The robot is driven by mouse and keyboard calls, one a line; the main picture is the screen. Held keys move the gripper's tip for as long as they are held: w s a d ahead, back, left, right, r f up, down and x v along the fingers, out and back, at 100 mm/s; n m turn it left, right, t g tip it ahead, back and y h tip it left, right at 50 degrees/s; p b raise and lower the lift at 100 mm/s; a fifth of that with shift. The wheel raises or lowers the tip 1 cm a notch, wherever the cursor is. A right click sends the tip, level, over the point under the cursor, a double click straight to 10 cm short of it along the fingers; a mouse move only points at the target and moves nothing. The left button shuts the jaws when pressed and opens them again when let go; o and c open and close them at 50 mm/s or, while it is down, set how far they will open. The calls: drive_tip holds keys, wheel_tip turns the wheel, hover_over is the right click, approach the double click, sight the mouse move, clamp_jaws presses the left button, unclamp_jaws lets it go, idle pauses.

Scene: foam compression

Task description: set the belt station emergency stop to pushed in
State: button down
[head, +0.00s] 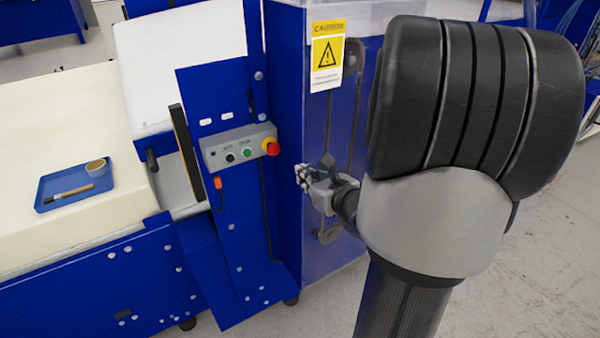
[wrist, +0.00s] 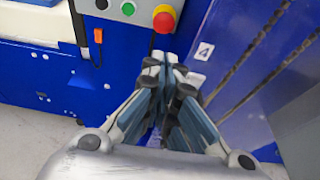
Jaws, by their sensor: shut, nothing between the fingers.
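The emergency stop (head: 270,147) is a red mushroom button on a yellow base at the right end of a grey control box (head: 238,148) on the blue machine. It also shows in the wrist view (wrist: 163,20), just above my fingertips. My gripper (head: 302,175) is to the right of the button and a little lower in the head view. In the wrist view my gripper (wrist: 168,60) is shut and empty, its tips pointing toward the button. The tips look close to the button's lower edge; I cannot tell whether they touch. Whether the button is in or out is unclear.
The box also has a black button (head: 230,157) and a green button (head: 247,153). An orange switch (head: 218,183) hangs below it. A blue tray (head: 75,188) with a cup and brush lies on the cream foam block (head: 60,110). A caution sign (head: 327,52) is on the enclosure.

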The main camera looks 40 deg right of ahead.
drive_tip(key=b, duration=0.2)
approach(276, 153)
drive_tip(key=w+f, duration=0.3)
drive_tip(key=w, duration=0.1)
drive_tip(key=shift+w+d, duration=0.6)
drive_tip(key=shift+w, duration=0.15)
drive_tip(key=shift+r, duration=0.1)
drive_tip(key=shift+w+d+b, duration=0.15)
drive_tip(key=shift+w+b, duration=0.3)
drive_tip(key=shift+w, duration=0.3)
drive_tip(key=shift+r, duration=0.15)
